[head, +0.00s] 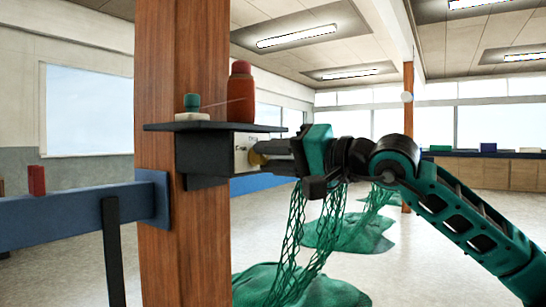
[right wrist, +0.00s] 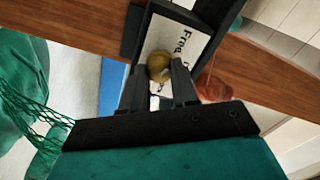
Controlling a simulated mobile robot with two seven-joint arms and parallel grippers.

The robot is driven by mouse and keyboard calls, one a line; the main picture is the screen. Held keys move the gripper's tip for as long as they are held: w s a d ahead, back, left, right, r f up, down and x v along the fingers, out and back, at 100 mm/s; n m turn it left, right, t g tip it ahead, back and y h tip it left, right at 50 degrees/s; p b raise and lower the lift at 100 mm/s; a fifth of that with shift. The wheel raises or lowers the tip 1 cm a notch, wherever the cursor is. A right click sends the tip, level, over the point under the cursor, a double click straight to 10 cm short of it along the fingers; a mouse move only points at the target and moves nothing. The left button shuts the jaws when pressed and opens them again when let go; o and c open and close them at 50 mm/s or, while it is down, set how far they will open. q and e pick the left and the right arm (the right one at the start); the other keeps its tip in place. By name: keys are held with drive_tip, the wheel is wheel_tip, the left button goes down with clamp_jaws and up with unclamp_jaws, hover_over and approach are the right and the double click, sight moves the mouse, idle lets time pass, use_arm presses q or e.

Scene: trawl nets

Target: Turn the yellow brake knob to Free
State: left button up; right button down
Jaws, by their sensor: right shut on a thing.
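The yellow brake knob (head: 257,158) sits on the front of a dark box (head: 203,154) fixed to a wooden post (head: 182,60). My right gripper (head: 268,149) reaches in from the right and is shut on the knob. In the right wrist view the knob (right wrist: 159,67) is between the two dark fingertips (right wrist: 160,75). Behind it is a white label plate (right wrist: 180,35) with "Free" printed near its upper end; other lettering is partly covered by the fingers. I cannot make out where the knob points. My left gripper is not in view.
A shelf (head: 215,127) above the box holds an orange-red bottle (head: 241,98) and a small green-topped item (head: 192,103). Green nets (head: 300,285) hang and lie below my right arm. A blue beam (head: 70,213) with a red block (head: 37,180) meets the post from the left.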

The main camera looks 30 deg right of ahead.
idle(0.3)
drive_tip(key=c, duration=0.8)
unclamp_jaws()
drive_tip(key=shift+c, duration=0.2)
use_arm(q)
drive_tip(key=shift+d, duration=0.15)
use_arm(e)
drive_tip(key=shift+s+d+f+b, duration=0.2)
drive_tip(key=shift+s+d+b, duration=0.15)
drive_tip(key=shift+s+b, duration=0.25)
use_arm(q)
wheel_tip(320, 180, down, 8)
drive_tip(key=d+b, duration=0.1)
drive_tip(key=b, duration=0.8)
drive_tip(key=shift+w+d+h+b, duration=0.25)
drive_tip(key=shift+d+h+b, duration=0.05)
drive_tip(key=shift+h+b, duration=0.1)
use_arm(e)
drive_tip(key=v, duration=1.1)
drive_tip(key=shift+s+r, duration=0.15)
drive_tip(key=shift+s, duration=0.15)
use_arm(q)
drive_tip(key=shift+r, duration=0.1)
